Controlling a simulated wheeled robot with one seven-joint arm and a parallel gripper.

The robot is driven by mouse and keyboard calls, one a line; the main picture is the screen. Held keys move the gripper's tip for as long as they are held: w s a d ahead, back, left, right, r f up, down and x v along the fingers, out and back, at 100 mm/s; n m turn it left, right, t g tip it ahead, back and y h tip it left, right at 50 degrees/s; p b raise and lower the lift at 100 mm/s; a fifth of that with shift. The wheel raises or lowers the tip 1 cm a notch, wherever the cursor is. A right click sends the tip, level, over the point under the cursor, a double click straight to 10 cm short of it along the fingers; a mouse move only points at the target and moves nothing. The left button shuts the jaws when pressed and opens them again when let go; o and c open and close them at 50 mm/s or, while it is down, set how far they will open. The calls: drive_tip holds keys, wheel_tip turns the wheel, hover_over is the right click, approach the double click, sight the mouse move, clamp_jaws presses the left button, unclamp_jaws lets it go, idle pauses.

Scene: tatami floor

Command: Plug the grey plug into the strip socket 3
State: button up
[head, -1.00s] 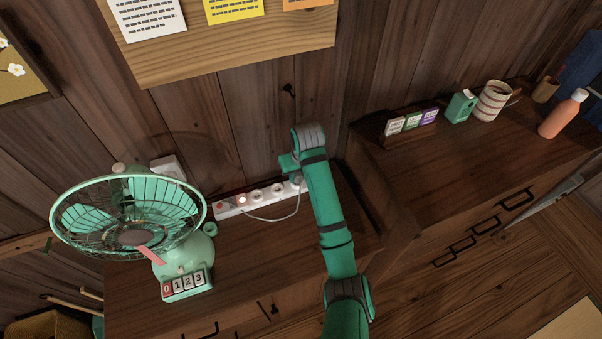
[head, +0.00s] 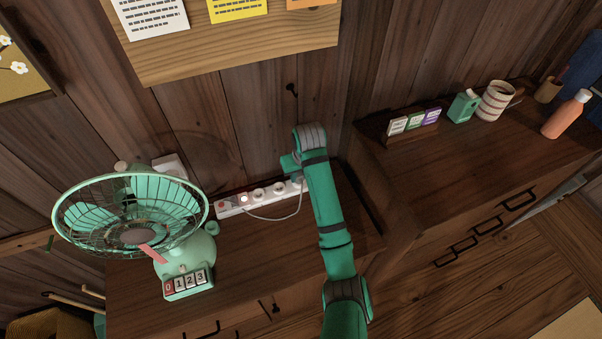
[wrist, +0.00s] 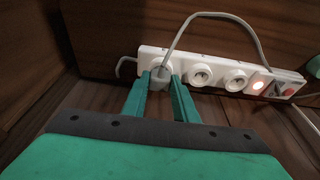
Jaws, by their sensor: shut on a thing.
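The white power strip (head: 231,206) lies along the wall at the back of the low cabinet; it also shows in the wrist view (wrist: 217,77). The plug is at the socket at the left end of the strip in the wrist view, the right end in the head view. How deep it sits I cannot tell. Its grey cord (wrist: 215,15) arcs over the strip.
A green fan (head: 135,225) with numbered buttons stands at the left of the cabinet (head: 240,265). The wooden wall is close behind the strip. A higher cabinet (head: 450,165) with a bottle (head: 566,115), cup and card holder stands at the right.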

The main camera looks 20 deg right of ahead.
drive_tip(key=shift+f, duration=0.15)
drive_tip(key=shift+s+d, duration=0.15)
drive_tip(key=shift+d, duration=0.05)
drive_tip(key=shift+f, duration=0.15)
drive_tip(key=o, duration=0.7)
drive_tip(key=shift+a, duration=0.15)
drive_tip(key=o, duration=0.4)
drive_tip(key=shift+a, duration=0.15)
drive_tip(key=shift+c, duration=0.2)
drive_tip(key=shift+a, duration=0.1)
